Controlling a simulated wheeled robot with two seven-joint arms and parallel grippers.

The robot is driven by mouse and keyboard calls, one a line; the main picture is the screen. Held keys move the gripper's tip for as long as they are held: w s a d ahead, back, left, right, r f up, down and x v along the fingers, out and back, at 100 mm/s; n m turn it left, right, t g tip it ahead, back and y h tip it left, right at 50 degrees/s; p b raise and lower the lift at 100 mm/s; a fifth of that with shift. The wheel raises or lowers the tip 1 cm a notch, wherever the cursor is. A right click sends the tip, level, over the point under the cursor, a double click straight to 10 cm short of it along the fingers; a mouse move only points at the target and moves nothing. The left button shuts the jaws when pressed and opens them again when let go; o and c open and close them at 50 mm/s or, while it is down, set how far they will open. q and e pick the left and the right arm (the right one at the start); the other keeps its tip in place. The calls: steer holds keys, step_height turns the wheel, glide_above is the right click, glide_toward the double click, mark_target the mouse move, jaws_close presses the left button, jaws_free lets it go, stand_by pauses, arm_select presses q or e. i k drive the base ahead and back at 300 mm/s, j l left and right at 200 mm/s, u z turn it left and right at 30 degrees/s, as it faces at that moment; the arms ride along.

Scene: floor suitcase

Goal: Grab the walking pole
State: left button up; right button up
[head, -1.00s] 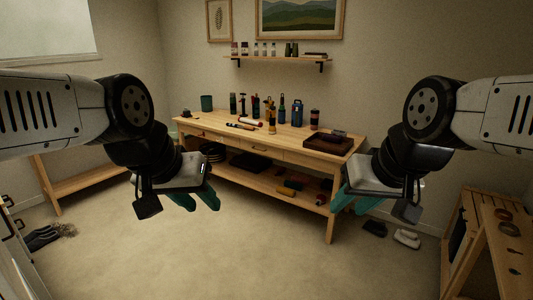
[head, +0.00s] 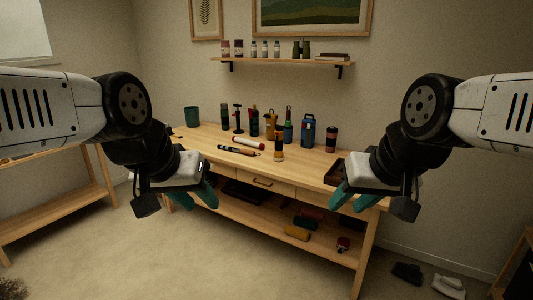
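On the wooden workbench (head: 292,172) lies a thin dark stick with an orange-brown part (head: 236,150). It looks like a folded walking pole, but it is too small to be sure. A white tube with a red end (head: 249,143) lies just behind it. My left gripper (head: 196,198), with teal fingers, is open and empty, left of the stick and nearer to me. My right gripper (head: 353,202) is open and empty, in front of the bench's right end. Neither gripper touches anything.
Upright bottles and tools, including a blue lantern-like item (head: 307,130) and a green cup (head: 191,116), stand along the bench's back. A dark box (head: 336,172) sits partly behind my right gripper. A lower shelf (head: 270,225) holds several items. Shoes (head: 448,287) lie on the floor at right.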

mark_target(252, 152)
steer(key=i+j, duration=0.2)
steer(key=j, duration=0.2)
steer(key=i+j, duration=0.2)
steer(key=j, duration=0.2)
steer(key=i+j, duration=0.2)
steer(key=j, duration=0.2)
steer(key=i+l, duration=0.1)
steer(key=i, duration=0.75)
steer(key=i+u, duration=0.1)
steer(key=i, duration=0.75)
steer(key=i+l, duration=0.2)
steer(key=i, duration=0.65)
